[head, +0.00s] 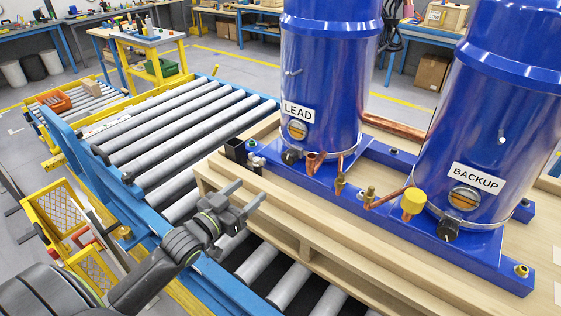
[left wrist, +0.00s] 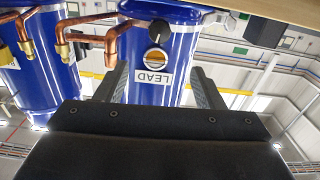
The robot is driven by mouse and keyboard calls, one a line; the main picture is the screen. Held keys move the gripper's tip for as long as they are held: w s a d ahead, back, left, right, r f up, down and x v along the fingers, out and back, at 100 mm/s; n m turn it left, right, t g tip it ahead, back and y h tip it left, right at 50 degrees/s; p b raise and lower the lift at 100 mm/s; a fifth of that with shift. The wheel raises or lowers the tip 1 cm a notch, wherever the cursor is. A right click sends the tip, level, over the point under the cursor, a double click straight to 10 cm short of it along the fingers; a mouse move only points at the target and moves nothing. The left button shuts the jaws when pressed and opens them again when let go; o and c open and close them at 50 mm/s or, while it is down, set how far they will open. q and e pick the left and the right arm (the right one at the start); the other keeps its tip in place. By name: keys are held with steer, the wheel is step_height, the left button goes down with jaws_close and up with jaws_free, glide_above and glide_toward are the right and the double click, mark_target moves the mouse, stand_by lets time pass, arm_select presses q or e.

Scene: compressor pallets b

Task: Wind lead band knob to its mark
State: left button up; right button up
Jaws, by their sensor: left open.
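The blue LEAD compressor (head: 325,75) stands upright on a blue base rail, with a white LEAD label and a round orange-and-silver dial (head: 297,130). The black lead band knob (head: 291,156) sits low on its front, at the band near the tank's foot. My left gripper (head: 249,193) is open and empty, left of and below the knob, apart from it, near the pallet edge. In the left wrist view the LEAD tank (left wrist: 175,95) appears upside down beyond the open fingers, with the dark knob (left wrist: 158,30) above the dial. The knob's mark cannot be made out.
The BACKUP compressor (head: 485,120) with its own black knob (head: 448,230) stands to the right. Copper pipes (head: 390,197) and a yellow cap (head: 413,201) lie between the tanks. The wooden pallet (head: 300,225) rests on the roller conveyor (head: 175,120). A black block (head: 236,151) stands at the pallet's corner.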

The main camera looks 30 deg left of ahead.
mark_target(287, 159)
arm_select(q)
steer(key=w, duration=0.5)
steer(key=w+d, duration=0.1)
steer(key=w, duration=0.4)
steer(key=w+d, duration=0.1)
steer(key=w, duration=0.4)
steer(key=shift+w+d, duration=0.1)
steer(key=shift+w, duration=0.25)
